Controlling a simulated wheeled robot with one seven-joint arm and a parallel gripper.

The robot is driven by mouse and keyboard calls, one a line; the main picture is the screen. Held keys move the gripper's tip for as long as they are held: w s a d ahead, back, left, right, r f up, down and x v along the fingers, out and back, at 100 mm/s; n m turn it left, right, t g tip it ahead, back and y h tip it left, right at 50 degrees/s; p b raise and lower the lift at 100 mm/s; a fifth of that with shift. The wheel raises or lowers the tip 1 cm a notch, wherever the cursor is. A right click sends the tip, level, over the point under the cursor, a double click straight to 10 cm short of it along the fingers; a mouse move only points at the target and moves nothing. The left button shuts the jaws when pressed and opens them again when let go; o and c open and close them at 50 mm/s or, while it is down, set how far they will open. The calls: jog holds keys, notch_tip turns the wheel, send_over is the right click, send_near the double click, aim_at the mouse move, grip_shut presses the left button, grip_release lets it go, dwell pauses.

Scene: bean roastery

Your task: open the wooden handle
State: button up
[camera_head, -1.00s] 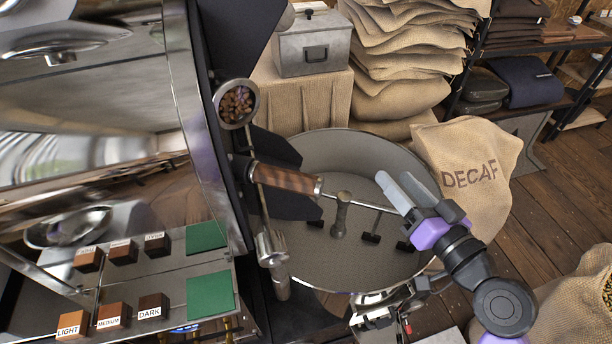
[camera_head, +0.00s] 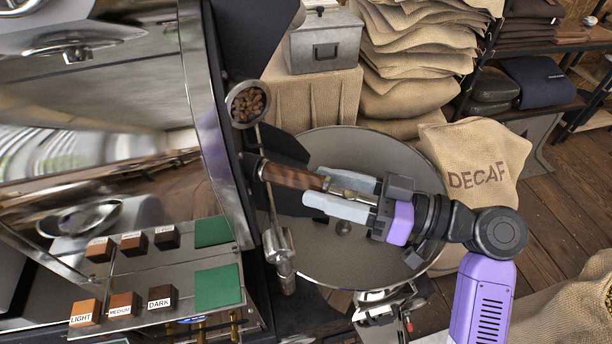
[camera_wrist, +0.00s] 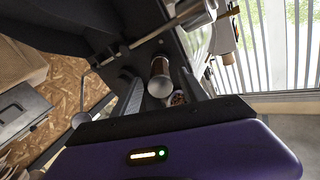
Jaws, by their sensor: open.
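The wooden handle (camera_head: 290,176) is a dark brown cylinder that sticks out to the right from the front of the roasting machine, above the round cooling pan. My gripper (camera_head: 318,189) is open and points left at the handle, its two grey fingers around the handle's free end. In the wrist view the handle (camera_wrist: 160,68) shows nearly end-on between the two open fingers (camera_wrist: 160,86), with a gap on each side. I cannot tell whether either finger touches it.
The round metal pan (camera_head: 395,150) lies below my gripper. A bean scoop (camera_head: 247,103) is above the handle, and a metal lever (camera_head: 279,243) hangs below. Sample blocks and green pads (camera_head: 217,287) are at lower left. A DECAF sack (camera_head: 480,165) stands at right.

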aim_at(306, 182)
jog(key=shift+x, duration=1.85)
grip_shut()
